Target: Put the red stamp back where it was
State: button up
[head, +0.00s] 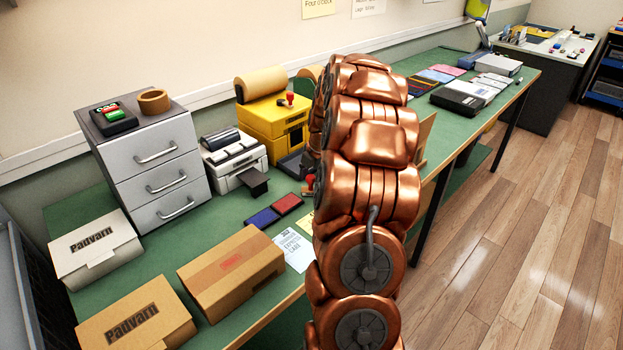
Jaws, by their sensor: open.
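A small red-topped stamp (290,98) stands on the yellow machine (272,128) at the back of the green table. A second red object (310,181) shows on the table at the left edge of my copper arm; it looks like a stamp, but the arm partly covers it. A blue ink pad (263,217) and a red ink pad (287,204) lie side by side in front of it. My gripper is not visible; my arm rises through the middle of the view and hides part of the table.
A grey drawer unit (160,172), a white printer (234,164) and several boxes, including a brown carton (231,270), crowd the left of the table (205,222). A printed card (291,248) lies near the front edge. Black and white devices (457,104) lie farther right. The wooden floor (510,240) is clear.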

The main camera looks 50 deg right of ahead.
jog(key=b+v, duration=0.2)
jog(key=v, duration=1)
jog(key=s+a+m+g+y, duration=0.1)
jog(key=s+a+m, duration=0.2)
jog(key=a, duration=0.9)
jog(key=s+a+m+g, duration=0.15)
jog(key=a+m, duration=0.25)
jog(key=a, duration=0.9)
jog(key=s+a+f+m, duration=0.2)
jog(key=s+a+m, duration=0.1)
jog(key=s, duration=0.4)
jog(key=s+a+f+m+g, duration=0.1)
jog(key=s+a+m, duration=0.3)
jog(key=s, duration=0.4)
jog(key=s+a+f+m+g+h, duration=0.1)
jog(key=s+a+f+m, duration=0.2)
jog(key=s+a, duration=0.2)
jog(key=s, duration=0.2)
jog(key=shift+s+a+m, duration=0.25)
jog(key=shift+s+m, duration=0.15)
jog(key=shift+r, duration=0.1)
